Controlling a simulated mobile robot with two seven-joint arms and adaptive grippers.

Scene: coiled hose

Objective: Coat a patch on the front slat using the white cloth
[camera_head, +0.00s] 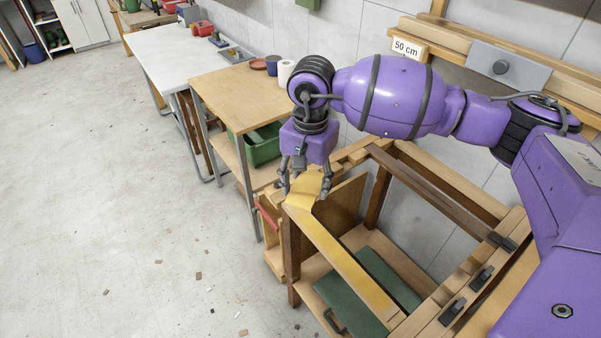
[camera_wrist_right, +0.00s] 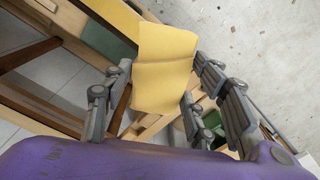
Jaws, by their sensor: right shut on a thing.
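My right gripper (camera_head: 306,180) points down over the far left end of the front slat (camera_head: 335,254). It is shut on a cloth (camera_head: 302,190), which looks yellow here, not white. In the right wrist view the cloth (camera_wrist_right: 165,65) spreads out from between the fingers as a flat, slightly bent sheet. The cloth overlaps the slat's far end in the head view; I cannot tell whether it touches. The slat is pale wood, with a deeper yellow area (camera_head: 370,291) towards its near end. My left gripper is not in view.
The slat is part of an open wooden bench frame with a dark rail (camera_head: 440,192) and a green panel (camera_head: 345,300) below. Dark clamps (camera_head: 482,278) sit on the right beams. A wooden table (camera_head: 240,95) with a paper roll (camera_head: 286,72) stands behind.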

